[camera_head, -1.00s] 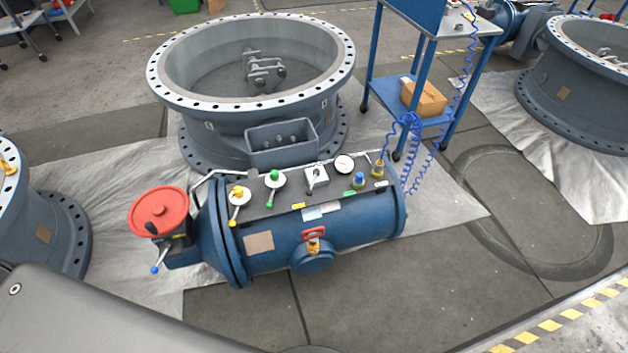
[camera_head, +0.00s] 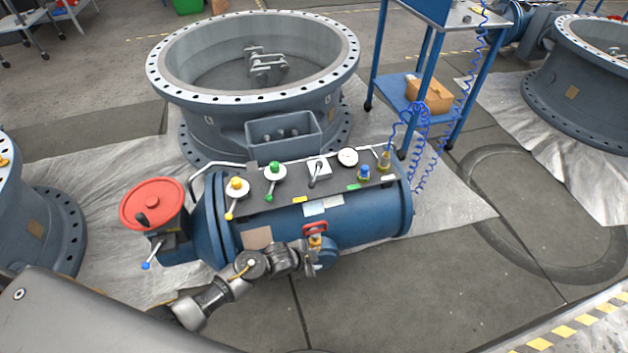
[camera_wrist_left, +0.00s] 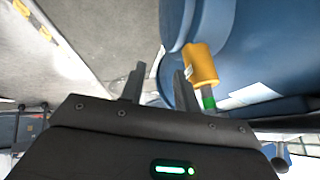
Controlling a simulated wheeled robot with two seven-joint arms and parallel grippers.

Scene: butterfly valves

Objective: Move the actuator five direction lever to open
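The actuator (camera_head: 345,225) is a blue horizontal cylinder with a control panel on top. The panel carries a yellow-knobbed lever (camera_head: 235,190), a green-knobbed lever (camera_head: 274,175) and a small dark lever (camera_head: 316,172) on a pale block. I see no label that tells which is the direction lever. A red-handled yellow valve (camera_head: 316,238) is on the actuator's front. My left gripper (camera_head: 312,262) is beside this valve, below the panel. In the left wrist view its fingers (camera_wrist_left: 160,85) are apart, with a yellow and green part (camera_wrist_left: 201,65) near the right finger. The right gripper is not in view.
A red handwheel (camera_head: 153,203) and a blue-tipped lever (camera_head: 147,264) are at the actuator's left end. A large grey flanged ring (camera_head: 250,115) stands behind. A blue cart (camera_head: 428,120) with coiled hoses is at the back right.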

